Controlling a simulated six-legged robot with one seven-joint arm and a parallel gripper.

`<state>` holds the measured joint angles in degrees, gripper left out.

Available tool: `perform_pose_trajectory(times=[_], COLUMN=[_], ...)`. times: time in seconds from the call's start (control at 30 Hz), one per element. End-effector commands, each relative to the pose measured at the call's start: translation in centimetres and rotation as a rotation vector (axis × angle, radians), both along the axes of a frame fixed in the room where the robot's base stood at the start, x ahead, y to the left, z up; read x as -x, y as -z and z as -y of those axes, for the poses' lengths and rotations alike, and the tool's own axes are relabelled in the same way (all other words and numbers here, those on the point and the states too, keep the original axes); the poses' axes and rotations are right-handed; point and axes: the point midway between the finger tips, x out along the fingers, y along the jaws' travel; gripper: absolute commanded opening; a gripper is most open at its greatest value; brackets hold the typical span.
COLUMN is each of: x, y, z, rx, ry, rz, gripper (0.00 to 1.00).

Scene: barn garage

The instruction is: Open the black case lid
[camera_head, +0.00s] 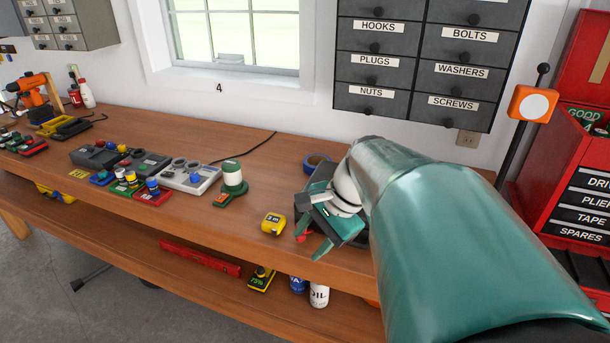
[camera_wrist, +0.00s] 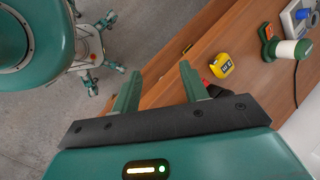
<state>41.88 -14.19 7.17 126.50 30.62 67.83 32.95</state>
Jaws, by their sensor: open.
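My gripper (camera_head: 310,225) hangs over the front part of the wooden bench, right of the yellow tape measure. Its two green fingers are apart with nothing between them; they also show in the wrist view (camera_wrist: 160,72). I cannot clearly make out a black case with a lid. A small red and dark thing (camera_wrist: 207,84) shows just beyond the right finger in the wrist view, mostly hidden by the gripper. My arm covers the right part of the bench in the head view.
The tape measure (camera_head: 273,223) and a green-and-white spool (camera_head: 233,178) stand left of my gripper. A blue tape roll (camera_head: 317,163) lies behind it. Dark and grey devices (camera_head: 190,177) fill the bench's left. Labelled drawers (camera_head: 431,56) hang above; a red tool cabinet (camera_head: 577,190) stands right.

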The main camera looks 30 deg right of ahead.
Motion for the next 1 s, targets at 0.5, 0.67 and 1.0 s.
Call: perform_pose_trajectory(times=[0.5,0.67,1.0], x=[-0.1,1.2,-1.5], y=[-0.1,-0.3,0.9], z=[22.1,25.6,24.3], rx=[-0.913,-1.054,-1.078], ry=[0.943,1.037,1.049], rz=[-0.058,-0.04,-0.038], gripper=[0.44,0.44,0.44])
